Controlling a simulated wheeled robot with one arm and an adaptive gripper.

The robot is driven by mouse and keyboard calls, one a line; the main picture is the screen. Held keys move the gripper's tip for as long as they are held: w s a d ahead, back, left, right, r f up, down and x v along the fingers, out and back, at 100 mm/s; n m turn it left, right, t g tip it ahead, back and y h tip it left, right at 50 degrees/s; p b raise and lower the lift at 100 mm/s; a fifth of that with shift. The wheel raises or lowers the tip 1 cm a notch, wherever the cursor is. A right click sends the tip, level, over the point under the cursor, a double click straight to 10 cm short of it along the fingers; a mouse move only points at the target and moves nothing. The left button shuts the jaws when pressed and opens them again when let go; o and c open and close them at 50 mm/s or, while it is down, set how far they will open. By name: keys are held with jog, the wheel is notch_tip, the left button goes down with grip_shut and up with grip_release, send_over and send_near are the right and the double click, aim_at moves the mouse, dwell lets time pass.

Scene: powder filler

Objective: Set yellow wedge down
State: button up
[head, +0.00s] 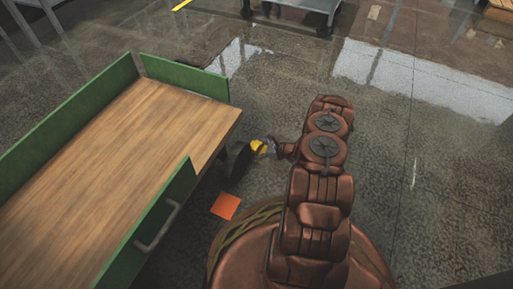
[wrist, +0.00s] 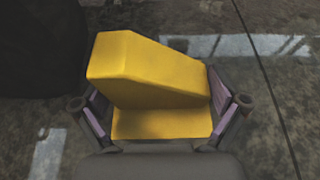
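The yellow wedge (wrist: 150,75) fills the middle of the wrist view, between the two fingers of my gripper (wrist: 160,115). The fingers press against its left and right sides, so my gripper is shut on it. Its sloped face shows, with the tall end toward the left. In the head view, the wedge (head: 260,147) is small and partly hidden at the end of my gripper (head: 270,147). It is beside the right edge of the wooden-topped cart, above the floor. How high it is held is hard to tell.
A cart with a wooden top (head: 110,150) and green side walls (head: 185,76) stands at left, its top bare. A dark wheel (head: 239,160) sits under its right edge. An orange square (head: 225,206) lies on the floor beside the cart. The floor at right is open.

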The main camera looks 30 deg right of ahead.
dwell(0.3)
jog(key=shift+r, duration=0.2)
jog(key=p+v, duration=0.4)
jog(key=v, duration=0.6)
jog(key=shift+r, duration=0.15)
jog(key=shift+p+v, duration=0.45)
jog(key=shift+v, duration=0.5)
jog(key=shift+s, duration=0.1)
